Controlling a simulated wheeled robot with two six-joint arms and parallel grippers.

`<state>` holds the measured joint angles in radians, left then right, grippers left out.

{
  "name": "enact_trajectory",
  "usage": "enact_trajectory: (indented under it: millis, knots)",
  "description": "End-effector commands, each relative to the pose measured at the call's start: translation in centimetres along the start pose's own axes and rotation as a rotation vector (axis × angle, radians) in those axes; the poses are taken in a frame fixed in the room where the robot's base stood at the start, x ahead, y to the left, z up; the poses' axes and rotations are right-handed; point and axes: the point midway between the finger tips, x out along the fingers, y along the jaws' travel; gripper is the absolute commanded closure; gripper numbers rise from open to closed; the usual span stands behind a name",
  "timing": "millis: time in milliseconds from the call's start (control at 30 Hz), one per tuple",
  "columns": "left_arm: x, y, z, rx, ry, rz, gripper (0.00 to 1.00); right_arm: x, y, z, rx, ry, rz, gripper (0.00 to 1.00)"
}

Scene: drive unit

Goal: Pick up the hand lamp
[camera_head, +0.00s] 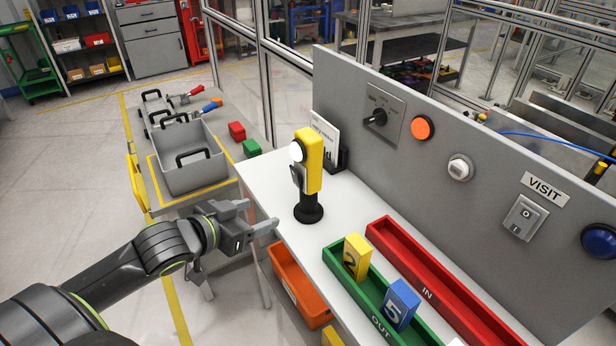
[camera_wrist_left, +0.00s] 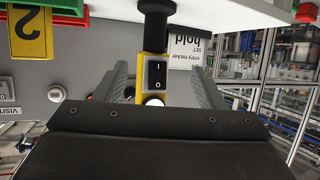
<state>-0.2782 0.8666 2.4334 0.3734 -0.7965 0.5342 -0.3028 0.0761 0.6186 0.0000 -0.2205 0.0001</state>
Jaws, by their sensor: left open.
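The hand lamp (camera_head: 312,165) stands upright on the white worktop (camera_head: 262,178), with a yellow body, a round white lens and a black foot. My left gripper (camera_head: 262,216) is open and empty at the worktop's left edge, left of the lamp and apart from it in the head view. The left wrist view appears upside down. There the lamp (camera_wrist_left: 153,70) shows its black rocker switch and lies in line with the gap between the two fingers of my left gripper (camera_wrist_left: 160,82). My right gripper is not in view.
A green OUT tray (camera_head: 340,270) with a yellow block (camera_head: 356,257) and a blue block (camera_head: 401,304) lies right of the lamp. A red IN tray (camera_head: 440,285) lies beside it. A grey panel (camera_head: 350,75) and a sign card (camera_head: 326,137) stand behind. An orange bin (camera_head: 297,285) sits below.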

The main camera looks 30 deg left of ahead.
Motion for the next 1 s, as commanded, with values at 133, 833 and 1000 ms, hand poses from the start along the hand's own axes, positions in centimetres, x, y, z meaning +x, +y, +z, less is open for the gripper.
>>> enact_trajectory:
  millis: [133,833,1000]
  knots:
    - [0.0,0.7,-0.6,0.004,0.008,0.015,0.37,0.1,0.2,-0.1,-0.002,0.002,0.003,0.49]
    - [10.4,0.9,-0.7,0.001,0.007,0.016,0.37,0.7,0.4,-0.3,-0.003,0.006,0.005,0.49]
    - [11.6,0.9,-0.7,0.006,0.006,0.016,0.37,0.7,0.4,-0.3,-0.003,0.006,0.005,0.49]
